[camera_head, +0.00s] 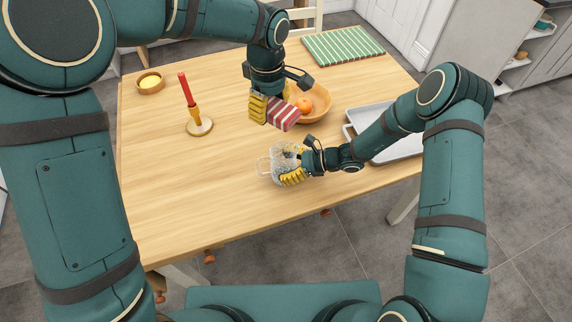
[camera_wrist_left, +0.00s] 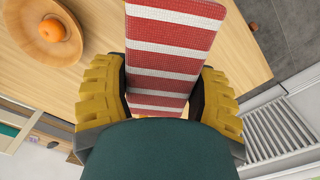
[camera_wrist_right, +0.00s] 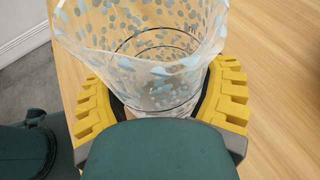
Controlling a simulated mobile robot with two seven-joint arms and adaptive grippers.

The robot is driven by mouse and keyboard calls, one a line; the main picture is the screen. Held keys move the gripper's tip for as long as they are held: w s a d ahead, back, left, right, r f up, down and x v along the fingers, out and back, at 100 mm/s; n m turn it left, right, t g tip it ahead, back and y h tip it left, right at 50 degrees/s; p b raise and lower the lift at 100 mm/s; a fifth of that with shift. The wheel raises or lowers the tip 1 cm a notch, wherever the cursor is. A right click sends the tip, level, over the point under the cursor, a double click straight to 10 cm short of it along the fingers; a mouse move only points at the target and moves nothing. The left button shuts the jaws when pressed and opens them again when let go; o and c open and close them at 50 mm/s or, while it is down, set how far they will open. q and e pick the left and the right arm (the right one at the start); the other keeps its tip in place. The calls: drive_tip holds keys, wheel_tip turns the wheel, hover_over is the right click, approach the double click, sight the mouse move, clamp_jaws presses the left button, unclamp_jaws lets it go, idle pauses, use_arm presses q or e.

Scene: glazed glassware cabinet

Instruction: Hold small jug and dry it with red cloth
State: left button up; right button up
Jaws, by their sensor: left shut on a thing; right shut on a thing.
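The small jug (camera_head: 281,160) is clear glass with pale blue spots. My right gripper (camera_head: 292,177) is shut around its body near the table's front edge. In the right wrist view the jug (camera_wrist_right: 150,50) sits between the yellow fingers; I cannot tell whether it touches the table. The red cloth (camera_head: 284,114) has white stripes. My left gripper (camera_head: 272,106) is shut on it above the table, behind the jug and apart from it. In the left wrist view the cloth (camera_wrist_left: 170,45) reaches out beyond the fingers.
A wooden bowl (camera_head: 322,100) with an orange (camera_head: 304,105) stands behind the cloth. A grey tray (camera_head: 400,149) lies to the right, partly under my right arm. A red candle in a holder (camera_head: 199,127), a small yellow-filled bowl (camera_head: 150,82) and a green striped mat (camera_head: 342,46) are farther off.

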use_arm(q)
drive_tip(key=shift+s+d+f+n, duration=0.2)
drive_tip(key=shift+f+n, duration=0.15)
drive_tip(key=shift+n, duration=0.15)
drive_tip(key=shift+s+d+f+n, duration=0.15)
drive_tip(key=shift+d+f+n, duration=0.15)
drive_tip(key=shift+f+n, duration=2.15)
drive_tip(key=shift+s+d+f+n, duration=0.1)
drive_tip(key=shift+d+f+n, duration=0.25)
drive_tip(key=shift+f+n, duration=2.05)
drive_tip(key=shift+s+d+f+n, duration=0.25)
drive_tip(key=shift+f+n, duration=0.95)
drive_tip(key=shift+n, duration=2.45)
drive_tip(key=shift+w+f, duration=0.1)
drive_tip(key=shift+f, duration=0.05)
drive_tip(key=shift+d+f, duration=0.1)
drive_tip(key=shift+f, duration=0.5)
